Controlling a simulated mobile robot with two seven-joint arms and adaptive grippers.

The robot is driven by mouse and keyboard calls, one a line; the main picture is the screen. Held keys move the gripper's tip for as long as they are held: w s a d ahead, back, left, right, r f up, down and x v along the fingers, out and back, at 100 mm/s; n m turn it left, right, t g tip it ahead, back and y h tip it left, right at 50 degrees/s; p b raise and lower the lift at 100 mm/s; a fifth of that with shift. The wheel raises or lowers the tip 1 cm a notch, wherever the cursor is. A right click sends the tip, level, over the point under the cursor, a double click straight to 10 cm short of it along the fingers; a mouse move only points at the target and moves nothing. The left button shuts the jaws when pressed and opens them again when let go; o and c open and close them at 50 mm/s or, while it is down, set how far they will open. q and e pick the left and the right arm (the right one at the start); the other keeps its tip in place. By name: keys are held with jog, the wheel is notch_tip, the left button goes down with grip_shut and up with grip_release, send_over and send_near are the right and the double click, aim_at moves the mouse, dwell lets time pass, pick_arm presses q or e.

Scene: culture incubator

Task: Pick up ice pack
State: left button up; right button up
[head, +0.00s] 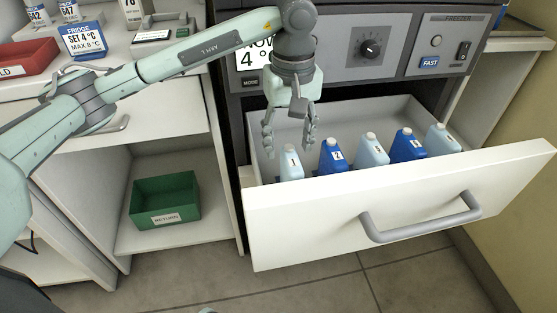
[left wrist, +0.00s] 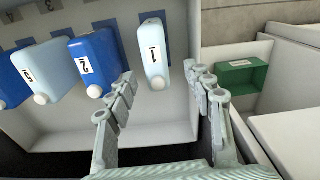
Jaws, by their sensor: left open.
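Several bottle-shaped ice packs stand in a row in the open freezer drawer (head: 400,196). They alternate light blue and dark blue and carry number labels and white caps. The light blue pack 1 (head: 290,164) is at the left end; the dark blue pack 2 (head: 331,157) is to its right. My left gripper (head: 290,145) is open above and around the top of pack 1. In the left wrist view, pack 1 (left wrist: 154,52) shows between and beyond the open fingertips (left wrist: 165,85), with pack 2 (left wrist: 95,65) close beside one finger. I cannot tell whether the fingers touch anything. My right gripper is not in view.
A green bin (head: 166,200) stands on the open shelf left of the drawer. The drawer handle (head: 420,222) juts out in front. The freezer panel (head: 405,45) rises behind the drawer. A red tray (head: 22,57) and a fridge sign (head: 84,41) sit on the left counter.

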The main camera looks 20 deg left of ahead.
aim_at(291, 173)
pick_arm(q)
jog(key=shift+s+f+m, duration=0.15)
jog(key=shift+s+m, duration=0.05)
jog(key=shift+m, duration=0.1)
jog(key=shift+f, duration=0.15)
jog(key=f, duration=0.5)
jog(key=d+f, duration=0.1)
jog(key=f, duration=0.1)
jog(key=shift+f, duration=0.25)
grip_shut()
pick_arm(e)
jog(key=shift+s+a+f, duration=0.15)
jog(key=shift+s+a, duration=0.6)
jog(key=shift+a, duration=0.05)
